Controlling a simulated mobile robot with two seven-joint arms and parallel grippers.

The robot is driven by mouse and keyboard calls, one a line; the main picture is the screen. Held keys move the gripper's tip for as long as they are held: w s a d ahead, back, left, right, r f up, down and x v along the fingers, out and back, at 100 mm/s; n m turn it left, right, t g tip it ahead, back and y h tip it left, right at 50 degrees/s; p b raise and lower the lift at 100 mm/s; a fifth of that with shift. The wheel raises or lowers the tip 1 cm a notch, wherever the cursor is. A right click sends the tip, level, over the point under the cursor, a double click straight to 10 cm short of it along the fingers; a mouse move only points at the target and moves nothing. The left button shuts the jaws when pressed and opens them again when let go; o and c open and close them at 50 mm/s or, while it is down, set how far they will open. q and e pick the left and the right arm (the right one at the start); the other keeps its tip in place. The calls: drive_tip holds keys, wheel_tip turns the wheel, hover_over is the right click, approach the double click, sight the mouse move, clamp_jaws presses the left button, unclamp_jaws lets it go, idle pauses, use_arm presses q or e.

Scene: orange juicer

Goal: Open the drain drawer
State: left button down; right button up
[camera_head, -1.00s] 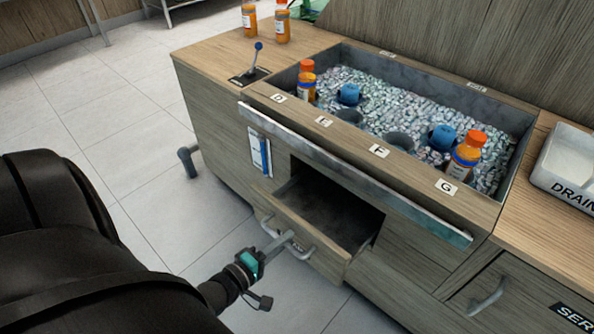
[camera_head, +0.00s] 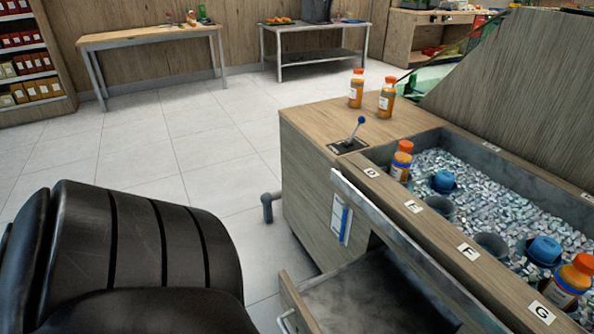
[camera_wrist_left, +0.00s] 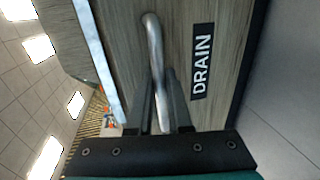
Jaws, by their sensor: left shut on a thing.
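The wooden drain drawer (camera_head: 298,306) stands pulled out from the cabinet's front, low in the head view. Its dark grey inside (camera_head: 365,298) shows, and the lower part of the drawer is cut off by the picture edge. In the left wrist view, the drawer front with its black DRAIN label (camera_wrist_left: 201,62) fills the middle. My left gripper (camera_wrist_left: 160,100) is shut on the metal bar handle (camera_wrist_left: 153,40), with a finger on each side. The left gripper is outside the head view. My right gripper is in neither view.
A metal rail (camera_head: 400,245) runs along the cabinet front above the drawer. The ice bin (camera_head: 470,185) holds orange bottles and blue-capped cups. A lever (camera_head: 357,133) and two bottles stand on the worktop (camera_head: 318,125).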

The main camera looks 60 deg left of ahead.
use_arm(q)
drive_tip(key=c, duration=0.8)
unclamp_jaws()
drive_tip(key=shift+c, duration=0.2)
drive_tip(key=shift+s, duration=0.2)
drive_tip(key=p+v, duration=0.1)
drive_tip(key=v, duration=1.4)
drive_tip(key=shift+p, duration=0.4)
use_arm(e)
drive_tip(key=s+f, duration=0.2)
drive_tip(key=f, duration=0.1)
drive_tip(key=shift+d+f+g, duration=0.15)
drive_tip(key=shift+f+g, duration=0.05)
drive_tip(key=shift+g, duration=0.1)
use_arm(q)
drive_tip(key=shift+w+a, duration=0.15)
